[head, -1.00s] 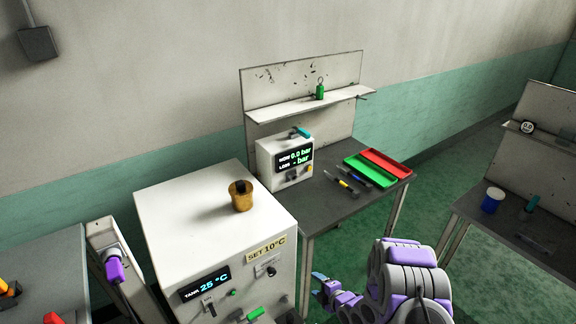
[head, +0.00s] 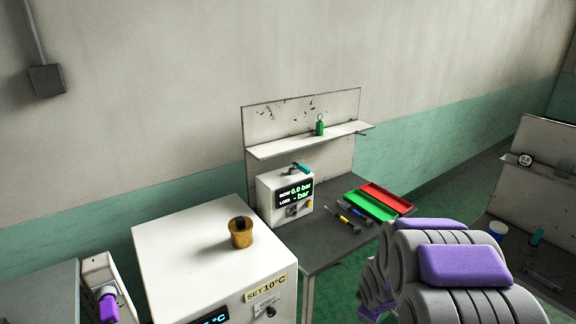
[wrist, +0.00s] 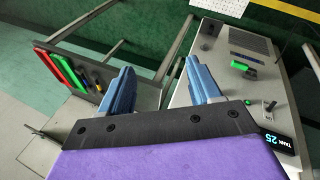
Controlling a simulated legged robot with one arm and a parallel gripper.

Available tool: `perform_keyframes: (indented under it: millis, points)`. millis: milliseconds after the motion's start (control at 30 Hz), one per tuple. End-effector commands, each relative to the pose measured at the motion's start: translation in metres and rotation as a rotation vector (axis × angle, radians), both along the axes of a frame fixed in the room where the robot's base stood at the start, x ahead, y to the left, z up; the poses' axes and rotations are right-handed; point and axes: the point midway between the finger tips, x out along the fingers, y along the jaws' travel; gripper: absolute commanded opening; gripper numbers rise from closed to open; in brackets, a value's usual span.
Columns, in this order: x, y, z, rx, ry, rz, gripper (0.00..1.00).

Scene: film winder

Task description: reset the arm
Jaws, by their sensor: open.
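My arm's grey and purple links (head: 455,270) rise at the lower right of the head view, and they hide my gripper there. In the wrist view my gripper (wrist: 160,90) shows two blue fingers spread apart with nothing between them. Past the fingers, the white tank cabinet (wrist: 210,75) lies to the right with its switches and a tilted "TANK 25" display. The workbench with the red and green trays (wrist: 65,65) lies to the left. The fingers touch nothing that I can see.
In the head view the white cabinet (head: 180,255) carries a brass pot (head: 241,232). Behind it, a pressure box (head: 285,190) and red and green trays (head: 378,201) sit on a grey bench. A second bench (head: 530,265) with a blue cup (head: 497,230) stands at right.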

Motion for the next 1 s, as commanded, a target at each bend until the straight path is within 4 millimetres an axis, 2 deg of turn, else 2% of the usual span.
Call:
perform_keyframes:
  millis: [33, 133, 367, 500, 800, 900, 1000]
  points:
    - [-0.012, 0.001, 0.016, 0.008, 0.013, -0.051, 0.63]
    - [-0.042, 0.003, 0.039, 0.032, 0.055, -0.165, 0.63]
    - [-0.122, 0.017, 0.084, 0.098, 0.16, -0.419, 0.63]
    - [-0.175, 0.031, 0.107, 0.141, 0.229, -0.563, 0.63]
    - [-0.29, 0.066, 0.143, 0.215, 0.392, -0.821, 0.63]
    - [-0.317, 0.075, 0.15, 0.228, 0.431, -0.873, 0.63]
    - [-0.334, 0.08, 0.153, 0.232, 0.462, -0.906, 0.63]
